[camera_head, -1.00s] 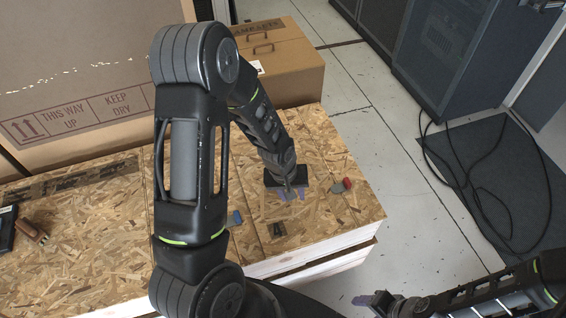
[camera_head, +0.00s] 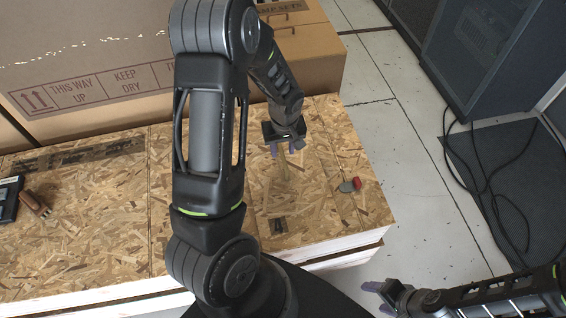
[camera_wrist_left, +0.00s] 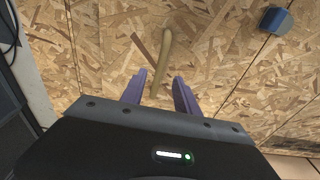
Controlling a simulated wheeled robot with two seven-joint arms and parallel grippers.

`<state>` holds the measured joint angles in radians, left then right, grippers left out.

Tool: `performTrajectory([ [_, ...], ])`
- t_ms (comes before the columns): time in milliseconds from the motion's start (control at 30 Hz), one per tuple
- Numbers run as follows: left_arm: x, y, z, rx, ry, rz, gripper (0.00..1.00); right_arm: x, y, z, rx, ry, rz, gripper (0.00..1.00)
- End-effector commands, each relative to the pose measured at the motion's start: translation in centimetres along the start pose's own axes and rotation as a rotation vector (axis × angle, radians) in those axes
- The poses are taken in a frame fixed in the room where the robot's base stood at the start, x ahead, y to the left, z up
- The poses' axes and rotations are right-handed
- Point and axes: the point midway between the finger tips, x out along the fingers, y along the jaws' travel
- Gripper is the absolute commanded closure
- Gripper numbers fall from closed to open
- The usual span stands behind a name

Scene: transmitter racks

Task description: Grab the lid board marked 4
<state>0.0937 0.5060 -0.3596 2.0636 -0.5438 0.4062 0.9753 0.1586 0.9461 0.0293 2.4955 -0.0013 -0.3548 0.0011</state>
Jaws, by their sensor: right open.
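The crate top is several OSB lid boards (camera_head: 105,215) side by side with thin seams between them. No number 4 is readable on any board, and my left arm covers part of the top. My left gripper (camera_head: 286,150) is open above the right part of the boards. In the left wrist view, its two purple fingers (camera_wrist_left: 160,86) point at the board surface (camera_wrist_left: 105,45), apart and with a tan rod-like piece (camera_wrist_left: 164,55) showing between and beyond them. The rod also shows in the head view (camera_head: 283,170). My right gripper (camera_head: 372,289) is open and empty off the crate's front.
A blue block (camera_wrist_left: 276,20) shows in the wrist view. Cartons (camera_head: 310,55) stand behind. Cables (camera_head: 485,190) lie on the right floor near dark racks (camera_head: 485,50).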

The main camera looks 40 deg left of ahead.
Motion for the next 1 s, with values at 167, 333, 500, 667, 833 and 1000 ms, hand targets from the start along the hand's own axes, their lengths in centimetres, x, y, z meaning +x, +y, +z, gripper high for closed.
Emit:
performTrajectory([
  [167,0.0,0.0,0.0,0.0,0.001,0.001,0.63,0.0,0.0,0.0,0.0,0.0,0.0,0.39],
  [333,0.5,0.0,0.0,0.0,0.0,-0.001,0.63,-0.2,-0.1,0.0,0.0,0.0,0.0,0.39],
  [500,2.7,0.1,0.0,0.001,-0.002,-0.002,0.63,-0.8,-0.3,0.0,0.0,0.0,0.0,0.39],
  [667,4.8,0.1,-0.1,0.001,-0.001,-0.002,0.63,-0.9,-0.4,0.0,0.0,-0.001,0.0,0.39],
  [833,5.2,0.2,-0.1,0.0,0.001,0.001,0.63,-0.9,-0.4,0.0,0.0,-0.001,0.0,0.39],
  [1000,5.2,0.2,-0.1,0.001,0.001,0.001,0.63,-0.9,-0.4,0.0,0.0,-0.001,0.0,0.39],
])
